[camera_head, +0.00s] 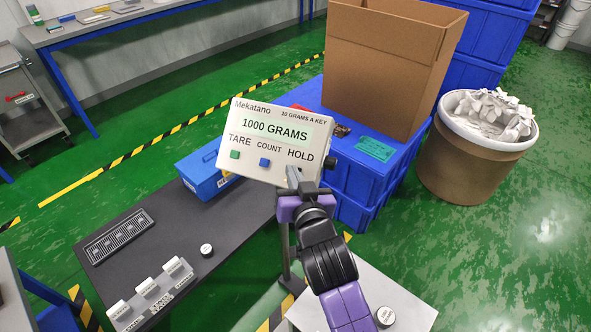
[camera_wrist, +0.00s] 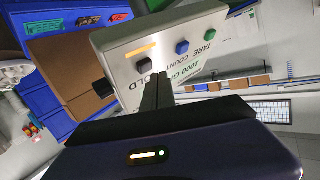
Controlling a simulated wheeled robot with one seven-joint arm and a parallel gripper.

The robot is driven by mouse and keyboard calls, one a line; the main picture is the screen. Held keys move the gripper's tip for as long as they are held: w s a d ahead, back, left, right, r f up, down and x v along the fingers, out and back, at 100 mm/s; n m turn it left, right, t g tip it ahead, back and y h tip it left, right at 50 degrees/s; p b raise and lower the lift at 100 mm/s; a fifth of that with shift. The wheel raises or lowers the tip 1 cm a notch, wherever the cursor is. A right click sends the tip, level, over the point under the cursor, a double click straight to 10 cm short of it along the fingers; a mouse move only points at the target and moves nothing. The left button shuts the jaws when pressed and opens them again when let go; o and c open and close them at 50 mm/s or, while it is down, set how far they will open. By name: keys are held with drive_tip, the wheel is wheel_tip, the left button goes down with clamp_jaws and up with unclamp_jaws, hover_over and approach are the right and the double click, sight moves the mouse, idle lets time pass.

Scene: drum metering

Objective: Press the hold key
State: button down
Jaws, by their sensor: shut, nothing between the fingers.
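The display unit (camera_head: 262,152) is a pale box reading "1000 GRAMS", with the labels TARE, COUNT and HOLD. A green key (camera_head: 235,154) sits under TARE and a blue key (camera_head: 264,162) under COUNT. My gripper (camera_head: 294,178) is shut and empty, with its tips in front of the unit below HOLD, covering the hold key in the head view. In the wrist view the black hold key (camera_wrist: 144,64) shows just beyond my fingertips. The blue key (camera_wrist: 182,47) and green key (camera_wrist: 210,34) are farther right. I cannot tell whether the fingertips touch the hold key.
A black knob (camera_head: 330,162) is on the unit's right side. Behind it stand blue crates (camera_head: 352,185) with an open cardboard box (camera_head: 385,60). A drum of white pieces (camera_head: 470,155) is at right. A dark table (camera_head: 150,235) with white blocks is at lower left.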

drive_tip(key=shift+r, duration=0.1)
drive_tip(key=shift+s+a+r+p, duration=0.4)
drive_tip(key=shift+s+r+p, duration=0.15)
drive_tip(key=shift+s+r, duration=0.3)
drive_tip(key=shift+s+a+r+p, duration=0.35)
drive_tip(key=shift+s+r+p, duration=0.2)
drive_tip(key=shift+s+r, duration=0.25)
drive_tip(key=shift+r, duration=0.15)
drive_tip(key=s+r+n+t+y, duration=0.2)
drive_tip(key=s+r+n, duration=0.1)
drive_tip(key=s+r, duration=0.1)
drive_tip(key=s+d+f+m+g+h, duration=0.1)
drive_tip(key=s+d, duration=0.5)
drive_tip(key=s, duration=0.6)
drive_tip(key=s+d+f+m+g+h, duration=0.1)
drive_tip(key=s+d+f, duration=0.3)
drive_tip(key=s, duration=0.9)
drive_tip(key=s+d+f+g+h, duration=0.1)
drive_tip(key=s+d+f+h, duration=0.1)
drive_tip(key=s+d, duration=0.6)
drive_tip(key=s, duration=0.5)
drive_tip(key=shift+d+f+m+h, duration=0.25)
drive_tip(key=shift+d+m+h, duration=0.05)
drive_tip(key=shift+m+h, duration=0.1)
drive_tip(key=shift+s, duration=0.1)
